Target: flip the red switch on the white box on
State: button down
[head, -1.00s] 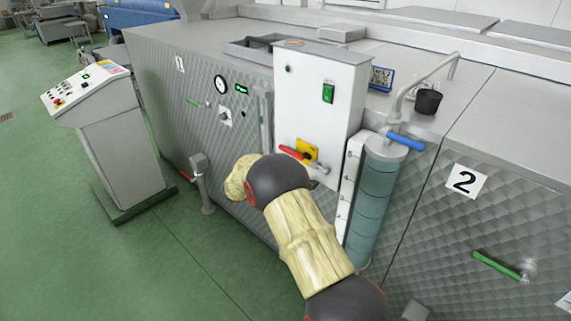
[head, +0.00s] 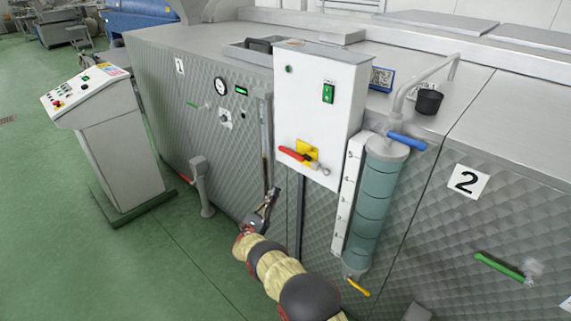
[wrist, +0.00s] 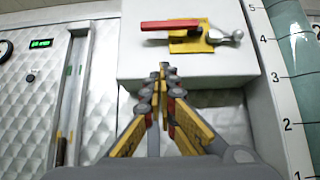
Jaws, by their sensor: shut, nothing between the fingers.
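The white box (head: 318,95) is fixed to the front of the quilted metal machine. Its red switch (head: 296,155) is a lever on a yellow plate (head: 307,150), low on the box front, lying roughly crosswise. In the wrist view the red lever (wrist: 170,25) lies nearly level, with the yellow plate (wrist: 190,42) behind it and a metal ball end to its right. My gripper (head: 272,192) is shut and empty, below and left of the lever in the head view. In the wrist view my gripper (wrist: 163,68) points up toward the lever, apart from it in the picture.
A control console (head: 105,135) stands at left.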

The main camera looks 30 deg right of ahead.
aim_at(294, 153)
jog(key=shift+s+a+r+x, duration=0.15)
jog(key=shift+a+r+x, duration=0.2)
jog(key=shift+x, duration=1.8)
jog(key=shift+s+a+r+x, duration=0.1)
jog(key=shift+a+r+x, duration=0.2)
jog(key=shift+x, duration=1.85)
jog(key=shift+s+a+r+x, duration=0.15)
jog(key=shift+a+r+x, duration=0.15)
jog(key=shift+x, duration=1.85)
